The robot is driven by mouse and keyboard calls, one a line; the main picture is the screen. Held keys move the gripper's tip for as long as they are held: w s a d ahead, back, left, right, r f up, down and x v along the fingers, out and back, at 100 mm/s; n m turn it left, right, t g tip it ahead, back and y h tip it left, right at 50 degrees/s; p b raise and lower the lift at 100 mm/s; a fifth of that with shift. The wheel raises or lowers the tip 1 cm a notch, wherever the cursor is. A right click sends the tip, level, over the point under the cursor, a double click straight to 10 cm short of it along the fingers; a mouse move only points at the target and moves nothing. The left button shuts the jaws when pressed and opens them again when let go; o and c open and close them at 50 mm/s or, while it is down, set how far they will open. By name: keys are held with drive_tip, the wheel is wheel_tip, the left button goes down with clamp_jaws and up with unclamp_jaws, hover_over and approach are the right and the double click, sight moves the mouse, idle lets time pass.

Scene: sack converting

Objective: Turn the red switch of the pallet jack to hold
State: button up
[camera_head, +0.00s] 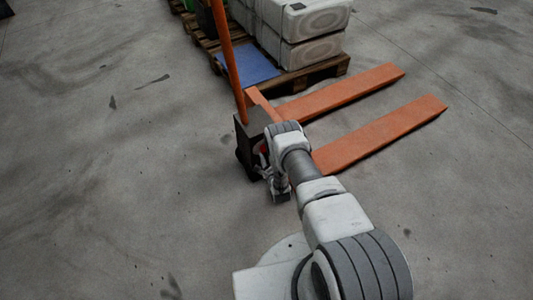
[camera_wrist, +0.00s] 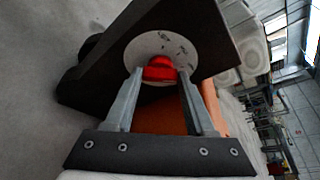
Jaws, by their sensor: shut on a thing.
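The pallet jack (camera_head: 362,132) stands on the concrete floor with its orange forks pointing to the upper right and its orange handle upright. Its dark housing carries a pale round dial plate (camera_wrist: 158,50) with dark marks too small to read. The red switch (camera_wrist: 160,69) sits on this plate in the wrist view, and a bit of red (camera_head: 263,150) shows beside my arm in the head view. My gripper (camera_wrist: 160,76) is at the switch, its two fingertips shut on the red knob from both sides. The fingertips hide part of the switch, and I cannot tell its setting.
A wooden pallet (camera_head: 316,73) with stacked pale sacks (camera_head: 316,20) and a blue sheet (camera_head: 250,64) stands behind the jack. The handle (camera_head: 228,60) rises close to my gripper. The floor in front and to the left is clear.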

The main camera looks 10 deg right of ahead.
clamp_jaws()
drive_tip(key=shift+a+f+n+t+h, duration=0.15)
drive_tip(key=shift+n+t+h, duration=0.4)
drive_tip(key=shift+n, duration=0.9)
drive_tip(key=shift+f+n+t+h, duration=0.1)
drive_tip(key=shift+n+t+h, duration=0.25)
drive_tip(key=shift+n+t, duration=0.75)
drive_tip(key=shift+n+g, duration=0.35)
drive_tip(key=shift+n, duration=0.1)
drive_tip(key=o, duration=1)
unclamp_jaws()
